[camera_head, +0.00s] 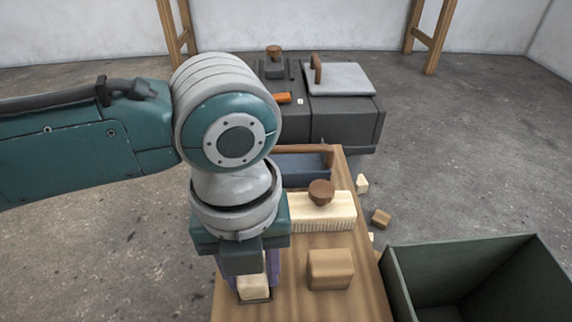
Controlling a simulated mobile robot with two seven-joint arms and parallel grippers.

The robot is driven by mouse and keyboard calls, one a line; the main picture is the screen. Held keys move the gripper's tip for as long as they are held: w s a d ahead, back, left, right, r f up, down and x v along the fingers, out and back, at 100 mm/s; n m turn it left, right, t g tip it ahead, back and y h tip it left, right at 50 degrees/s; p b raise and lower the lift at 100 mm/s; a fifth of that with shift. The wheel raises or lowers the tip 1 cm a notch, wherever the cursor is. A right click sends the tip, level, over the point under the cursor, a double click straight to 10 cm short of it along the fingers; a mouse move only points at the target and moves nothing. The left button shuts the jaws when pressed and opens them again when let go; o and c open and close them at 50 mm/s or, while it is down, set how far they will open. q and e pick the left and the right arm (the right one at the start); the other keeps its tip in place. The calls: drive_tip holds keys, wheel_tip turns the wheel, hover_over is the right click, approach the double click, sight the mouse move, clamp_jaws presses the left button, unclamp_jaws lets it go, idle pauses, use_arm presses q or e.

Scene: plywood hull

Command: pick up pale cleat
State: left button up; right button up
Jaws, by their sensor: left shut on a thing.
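The pale cleat (254,286) is a small cream block at the near left of the wooden bench top (350,296). My left gripper (252,278) points down over it, with its fingers on either side of the block, shut on it. The gripper body and fingers hide the upper part of the block. Whether the block touches the bench top cannot be told. My right gripper does not show.
A tan block (331,269) lies right of the gripper. Behind it are a brush (322,212) with a brown knob and a blue tray (304,168). A dark green bin (478,255) stands at the right. Small blocks (381,218) lie on the floor.

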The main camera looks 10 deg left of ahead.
use_arm(q)
clamp_jaws()
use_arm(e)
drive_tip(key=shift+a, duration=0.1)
use_arm(q)
drive_tip(key=shift+r+p, duration=0.45)
drive_tip(key=shift+r, duration=0.2)
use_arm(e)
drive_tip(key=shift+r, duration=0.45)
use_arm(q)
wheel_tip(320, 180, up, 19)
drive_tip(key=p, duration=1)
drive_tip(key=shift+f, duration=0.15)
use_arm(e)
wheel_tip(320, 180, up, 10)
